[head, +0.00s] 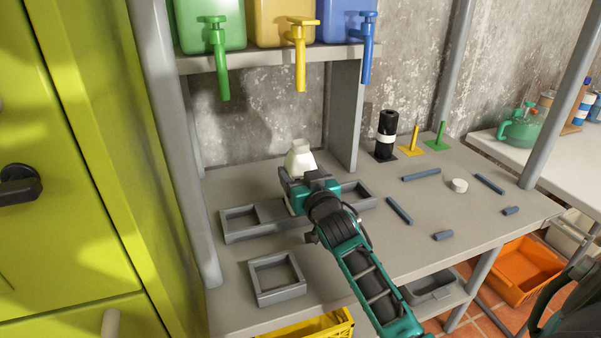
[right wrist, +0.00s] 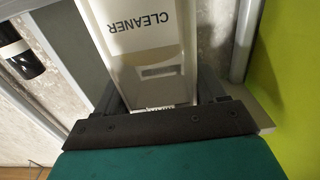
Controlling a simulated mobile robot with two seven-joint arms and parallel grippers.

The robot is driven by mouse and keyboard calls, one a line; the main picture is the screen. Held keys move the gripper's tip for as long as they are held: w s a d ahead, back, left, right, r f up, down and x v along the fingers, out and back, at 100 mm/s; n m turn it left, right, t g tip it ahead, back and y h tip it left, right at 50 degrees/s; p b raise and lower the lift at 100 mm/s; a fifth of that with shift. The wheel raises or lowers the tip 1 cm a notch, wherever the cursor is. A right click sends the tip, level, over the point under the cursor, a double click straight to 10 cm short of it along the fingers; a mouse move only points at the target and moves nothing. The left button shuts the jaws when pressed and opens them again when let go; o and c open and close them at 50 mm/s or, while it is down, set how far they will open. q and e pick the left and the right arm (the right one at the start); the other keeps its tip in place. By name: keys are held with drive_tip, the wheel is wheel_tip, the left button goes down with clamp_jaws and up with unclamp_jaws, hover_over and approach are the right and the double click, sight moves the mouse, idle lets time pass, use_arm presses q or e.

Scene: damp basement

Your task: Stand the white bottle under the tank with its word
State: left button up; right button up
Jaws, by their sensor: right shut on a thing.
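The white bottle (head: 299,158) is held by my right gripper (head: 310,187), shut on it. In the right wrist view the bottle (right wrist: 140,50) bears the word CLEANER, upside down in the picture. Green (head: 208,25), yellow (head: 280,22) and blue (head: 343,18) tanks with taps stand in a row on the shelf above. No words on the tanks show. A long grey frame (head: 264,234) with openings lies below the tanks; my gripper hides its middle. The bottle is over or behind that middle; I cannot tell whether it touches anything. My left gripper is not in view.
A square grey frame (head: 277,296) lies at the front. A black bottle with a white band (head: 386,124) and yellow (head: 411,142) and green (head: 436,136) pegs stand at the back right. A shelf upright (head: 344,115) rises behind.

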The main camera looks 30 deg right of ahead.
drive_tip(key=shift+r, duration=0.1)
drive_tip(key=o, duration=1.4)
drive_tip(key=shift+c, duration=0.2)
drive_tip(key=shift+s, duration=0.1)
